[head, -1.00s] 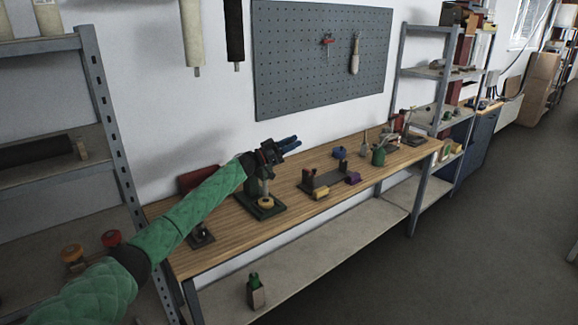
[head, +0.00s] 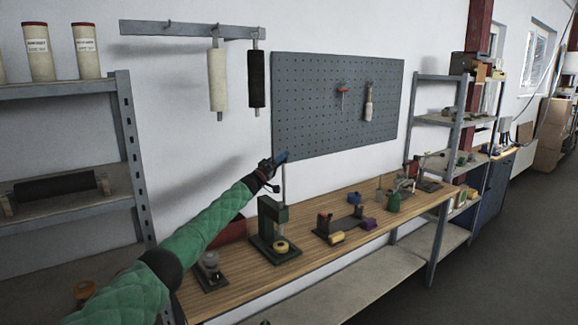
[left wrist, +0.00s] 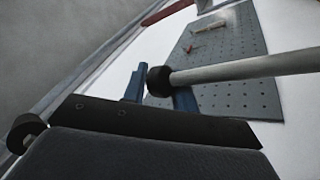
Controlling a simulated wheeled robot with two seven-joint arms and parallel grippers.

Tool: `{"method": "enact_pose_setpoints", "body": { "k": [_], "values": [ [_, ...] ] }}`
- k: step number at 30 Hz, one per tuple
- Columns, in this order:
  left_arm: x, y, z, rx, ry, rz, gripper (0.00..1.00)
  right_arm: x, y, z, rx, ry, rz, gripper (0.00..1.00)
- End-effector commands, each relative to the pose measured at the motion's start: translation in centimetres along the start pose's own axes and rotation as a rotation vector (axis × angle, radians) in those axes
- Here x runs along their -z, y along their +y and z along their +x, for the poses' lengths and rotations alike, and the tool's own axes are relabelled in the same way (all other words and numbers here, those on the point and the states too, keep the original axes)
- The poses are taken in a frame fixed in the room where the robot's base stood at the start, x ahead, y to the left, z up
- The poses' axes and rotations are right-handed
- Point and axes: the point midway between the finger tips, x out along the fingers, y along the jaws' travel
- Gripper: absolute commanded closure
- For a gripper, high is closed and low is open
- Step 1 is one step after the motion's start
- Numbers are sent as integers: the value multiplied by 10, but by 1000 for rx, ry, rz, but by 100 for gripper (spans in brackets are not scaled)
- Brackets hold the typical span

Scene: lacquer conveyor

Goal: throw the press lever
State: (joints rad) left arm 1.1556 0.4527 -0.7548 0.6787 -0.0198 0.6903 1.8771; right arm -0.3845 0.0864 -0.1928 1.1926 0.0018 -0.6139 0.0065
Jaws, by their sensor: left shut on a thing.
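A green press (head: 268,222) stands on the wooden bench, with a yellow ring (head: 281,246) on its base. Its thin grey lever (head: 284,182) points nearly straight up from the press head. My left gripper (head: 280,157) is above the press at the lever's top end, shut on the lever. In the left wrist view the grey lever (left wrist: 245,68) comes in from the right, and its black knob (left wrist: 160,80) lies between my blue fingers (left wrist: 158,92). The fingers partly hide the lever's top in the head view. My right gripper is not in view.
The bench (head: 300,262) also holds a yellow block (head: 336,238), a purple block (head: 369,224) and a green can (head: 393,202). A small metal device (head: 210,270) is left of the press. A pegboard (head: 320,115) hangs behind; a shelf rack (head: 135,160) stands left.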

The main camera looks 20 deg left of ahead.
Motion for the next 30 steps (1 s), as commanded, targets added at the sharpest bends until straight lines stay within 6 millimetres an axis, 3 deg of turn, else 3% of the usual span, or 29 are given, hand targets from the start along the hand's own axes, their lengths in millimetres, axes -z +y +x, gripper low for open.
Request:
{"method": "enact_pose_setpoints", "body": {
  "k": [1, 9, 24, 25, 27, 30],
  "values": [
    [0, -8, -3, 13, 6, -21, 100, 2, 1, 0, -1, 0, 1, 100],
    [10, -20, -4, 39, 28, -88, 100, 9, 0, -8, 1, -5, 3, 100],
    [11, -23, -4, 44, 31, -101, 100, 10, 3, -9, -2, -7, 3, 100],
    [11, -23, -4, 44, 31, -101, 66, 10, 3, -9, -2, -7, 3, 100],
    [11, -23, -4, 43, 31, -100, 52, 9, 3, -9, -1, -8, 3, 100],
    [12, -22, -3, 41, 32, -100, 50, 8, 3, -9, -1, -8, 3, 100]
  ]
}}
